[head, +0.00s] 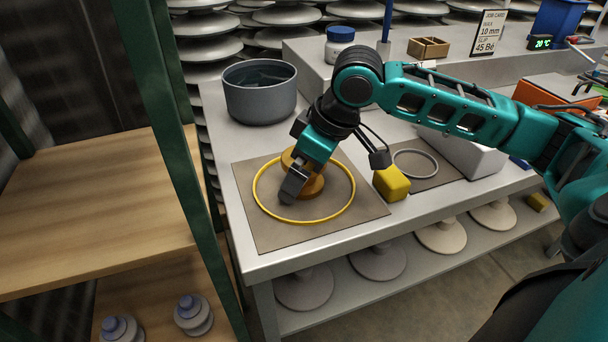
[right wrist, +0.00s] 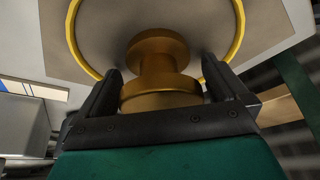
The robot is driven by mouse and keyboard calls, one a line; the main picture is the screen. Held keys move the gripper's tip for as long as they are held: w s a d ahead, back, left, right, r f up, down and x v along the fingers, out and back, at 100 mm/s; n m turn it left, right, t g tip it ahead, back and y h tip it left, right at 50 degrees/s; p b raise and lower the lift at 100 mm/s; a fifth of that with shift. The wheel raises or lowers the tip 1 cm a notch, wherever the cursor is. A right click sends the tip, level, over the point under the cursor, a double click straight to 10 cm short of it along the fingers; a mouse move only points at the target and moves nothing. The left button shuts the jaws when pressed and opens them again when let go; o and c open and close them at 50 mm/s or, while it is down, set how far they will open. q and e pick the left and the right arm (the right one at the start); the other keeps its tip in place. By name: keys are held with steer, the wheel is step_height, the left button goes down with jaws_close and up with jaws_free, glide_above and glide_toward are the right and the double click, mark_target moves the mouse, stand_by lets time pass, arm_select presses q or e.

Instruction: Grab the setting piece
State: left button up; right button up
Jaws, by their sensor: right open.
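The setting piece, as I take it, is an orange-brown spool-shaped piece (head: 316,187) with two wide discs and a narrower neck. It sits on a brown mat (head: 262,232) inside a yellow ring (head: 351,195). My right gripper (head: 291,180) is down at the piece and hides part of it. In the right wrist view, the piece (right wrist: 158,62) lies between the two dark fingers of my open right gripper (right wrist: 161,68). A gap shows beside the neck; I cannot tell whether the fingers touch the nearer disc. My left gripper is not in view.
A grey pot (head: 260,105) stands behind the mat. A yellow block (head: 391,184) and a second mat with a grey ring (head: 436,165) are to the right. A green post (head: 180,140) and wooden shelf (head: 90,215) are at left. Insulator discs (head: 378,262) lie below.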

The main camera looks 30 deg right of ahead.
steer(key=shift+c, duration=0.3)
steer(key=shift+c, duration=0.7)
steer(key=shift+r, duration=0.1)
steer(key=c, duration=0.9)
steer(key=shift+c, duration=0.2)
